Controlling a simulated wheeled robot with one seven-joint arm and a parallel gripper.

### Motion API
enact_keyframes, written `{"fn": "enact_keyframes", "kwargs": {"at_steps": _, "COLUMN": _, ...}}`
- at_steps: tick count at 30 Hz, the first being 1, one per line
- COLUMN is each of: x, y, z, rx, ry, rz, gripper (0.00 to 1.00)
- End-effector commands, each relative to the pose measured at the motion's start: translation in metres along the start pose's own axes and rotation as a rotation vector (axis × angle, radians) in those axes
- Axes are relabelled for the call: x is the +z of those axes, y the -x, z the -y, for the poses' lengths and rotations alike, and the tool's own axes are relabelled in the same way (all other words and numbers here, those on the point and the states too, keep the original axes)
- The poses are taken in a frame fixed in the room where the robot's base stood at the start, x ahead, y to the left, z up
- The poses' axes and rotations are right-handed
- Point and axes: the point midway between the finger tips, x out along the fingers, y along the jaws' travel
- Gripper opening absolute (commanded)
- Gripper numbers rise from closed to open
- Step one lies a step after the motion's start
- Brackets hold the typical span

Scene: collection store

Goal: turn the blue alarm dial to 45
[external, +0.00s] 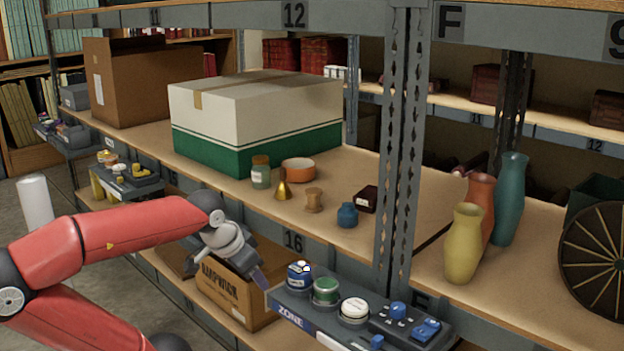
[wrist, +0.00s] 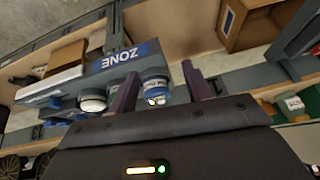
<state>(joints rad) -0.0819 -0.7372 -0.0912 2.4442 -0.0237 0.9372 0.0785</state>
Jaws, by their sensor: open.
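The blue alarm dial (external: 299,275) is the leftmost of three round dials on a grey panel marked ZONE (external: 297,317). It has a white label, too small to read for its setting. In the wrist view the blue dial (wrist: 155,87) shows between the two purple fingers of my gripper (wrist: 160,73). In the external view my gripper (external: 262,279) is just left of the blue dial and looks apart from it. My gripper is open with nothing in it.
A green dial (external: 326,290) and a white dial (external: 354,309) sit right of the blue one, followed by small blue controls (external: 398,311). A cardboard box (external: 236,291) is on the lower shelf behind my gripper. A blue jar (external: 347,216) stands on the shelf above.

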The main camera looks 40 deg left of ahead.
Motion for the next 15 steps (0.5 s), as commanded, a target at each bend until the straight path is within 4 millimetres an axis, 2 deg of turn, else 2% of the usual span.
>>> {"fn": "enact_keyframes", "kwargs": {"at_steps": 2, "x": -0.018, "y": 0.013, "z": -0.008, "rx": -0.048, "ry": -0.082, "rz": 0.004, "gripper": 0.5}}
{"fn": "enact_keyframes", "kwargs": {"at_steps": 7, "x": -0.061, "y": 0.034, "z": -0.048, "rx": -0.124, "ry": -0.359, "rz": 0.068, "gripper": 0.5}}
{"fn": "enact_keyframes", "kwargs": {"at_steps": 11, "x": -0.091, "y": 0.034, "z": -0.087, "rx": -0.13, "ry": -0.585, "rz": 0.145, "gripper": 0.5}}
{"fn": "enact_keyframes", "kwargs": {"at_steps": 15, "x": -0.119, "y": 0.024, "z": -0.13, "rx": -0.077, "ry": -0.832, "rz": 0.236, "gripper": 0.5}}
